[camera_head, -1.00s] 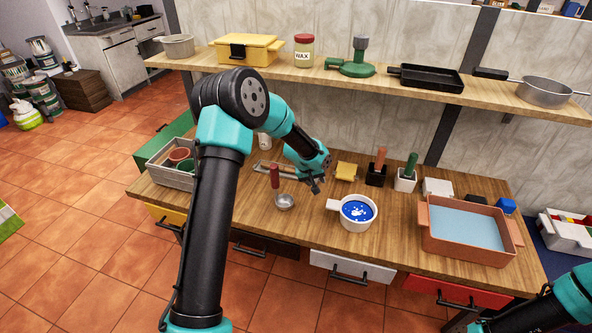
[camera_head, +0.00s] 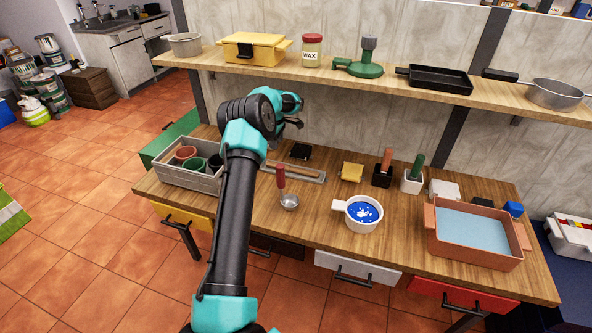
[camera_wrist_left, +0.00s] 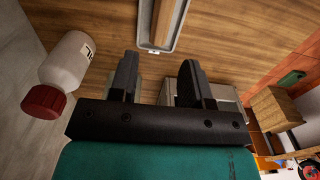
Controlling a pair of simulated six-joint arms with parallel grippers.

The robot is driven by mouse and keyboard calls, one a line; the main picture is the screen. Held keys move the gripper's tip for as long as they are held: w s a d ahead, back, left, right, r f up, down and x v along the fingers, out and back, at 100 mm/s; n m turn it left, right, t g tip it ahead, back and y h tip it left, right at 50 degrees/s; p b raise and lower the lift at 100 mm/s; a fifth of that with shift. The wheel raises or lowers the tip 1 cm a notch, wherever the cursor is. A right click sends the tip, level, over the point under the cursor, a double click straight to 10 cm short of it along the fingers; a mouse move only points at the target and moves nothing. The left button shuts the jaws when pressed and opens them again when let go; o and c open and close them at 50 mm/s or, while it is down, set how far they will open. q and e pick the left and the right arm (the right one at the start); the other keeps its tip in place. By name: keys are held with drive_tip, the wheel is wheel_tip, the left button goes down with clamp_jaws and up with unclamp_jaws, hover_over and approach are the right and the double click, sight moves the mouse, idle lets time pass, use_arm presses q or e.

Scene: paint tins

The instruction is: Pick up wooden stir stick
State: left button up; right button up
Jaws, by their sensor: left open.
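A brown wooden bar (camera_head: 291,170) lies on a narrow grey metal piece (camera_head: 318,180) at the back left of the bench. Its end also shows at the top of the left wrist view (camera_wrist_left: 163,22). I cannot tell whether this is the stir stick; no other loose wooden stick is clear. My left gripper (camera_wrist_left: 157,82) is open and empty, above the bench behind the bar. In the head view it is small and partly hidden by my arm. My right gripper is not in view.
A white bottle with a red cap (camera_wrist_left: 68,65) stands beside my left gripper. A grey crate of pots (camera_head: 190,178) is at the bench's left. A ladle (camera_head: 285,190), white paint pot (camera_head: 340,207) and terracotta tray (camera_head: 440,250) stand further forward or right. A shelf (camera_head: 350,75) hangs above.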

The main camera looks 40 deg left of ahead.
use_arm(q)
drive_tip(key=shift+f, duration=0.1)
drive_tip(key=shift+f, duration=3.3)
drive_tip(key=shift+f, duration=0.1)
drive_tip(key=shift+s+d+f, duration=0.1)
drive_tip(key=shift+s+f, duration=0.05)
drive_tip(key=shift+f, duration=2.35)
drive_tip(key=shift+c, duration=0.2)
drive_tip(key=c, duration=0.7)
wheel_tip(320, 180, up, 10)
drive_tip(key=shift+r, duration=0.1)
